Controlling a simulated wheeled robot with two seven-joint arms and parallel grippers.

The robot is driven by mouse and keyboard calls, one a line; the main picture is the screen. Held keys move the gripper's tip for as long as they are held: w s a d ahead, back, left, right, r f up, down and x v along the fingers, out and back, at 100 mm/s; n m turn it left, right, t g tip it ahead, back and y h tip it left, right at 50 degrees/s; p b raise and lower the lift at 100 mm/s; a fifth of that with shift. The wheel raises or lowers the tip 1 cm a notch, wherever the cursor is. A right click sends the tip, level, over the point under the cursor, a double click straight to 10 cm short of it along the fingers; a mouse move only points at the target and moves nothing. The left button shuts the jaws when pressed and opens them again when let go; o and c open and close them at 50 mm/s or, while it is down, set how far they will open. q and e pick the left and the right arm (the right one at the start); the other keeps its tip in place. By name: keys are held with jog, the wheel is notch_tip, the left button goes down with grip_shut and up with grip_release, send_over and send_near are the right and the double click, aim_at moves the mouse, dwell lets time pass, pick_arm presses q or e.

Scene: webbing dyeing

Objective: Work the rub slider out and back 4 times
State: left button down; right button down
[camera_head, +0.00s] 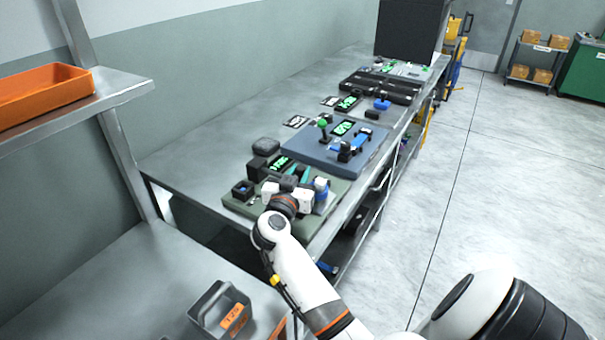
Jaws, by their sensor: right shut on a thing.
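My right gripper (289,184) reaches in from the bottom right over a dark green board (238,206) at the near end of the long bench. It is shut on a small part of the device there, which its own white and dark body mostly hides. I take this part to be the rub slider, but its shape and how far along its travel it stands cannot be seen. A teal piece (303,174) shows just beyond the gripper. A box with a lit green display (279,165) stands just left of it. My left gripper is not in view.
A white-and-blue bottle-like piece (321,186) stands close right of the gripper, and a small black box (243,189) to its left. Beyond is a blue board (307,149) with a green-knobbed lever (323,124). A grey carrier (219,309) and an orange tray (40,92) are nearer.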

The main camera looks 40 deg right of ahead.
jog(key=w+a+p, duration=0.1)
jog(key=w, duration=0.5)
jog(key=w+a+p, duration=0.1)
jog(key=w, duration=0.2)
jog(key=shift+w+a+p, duration=0.2)
jog(key=shift+a+p, duration=0.15)
jog(key=shift+w+a, duration=0.1)
jog(key=shift+w, duration=0.2)
jog(key=c, duration=1.4)
grip_release()
jog(key=shift+o, duration=1.1)
jog(key=shift+w+a, duration=0.1)
jog(key=shift+w, duration=0.1)
jog(key=shift+s, duration=0.1)
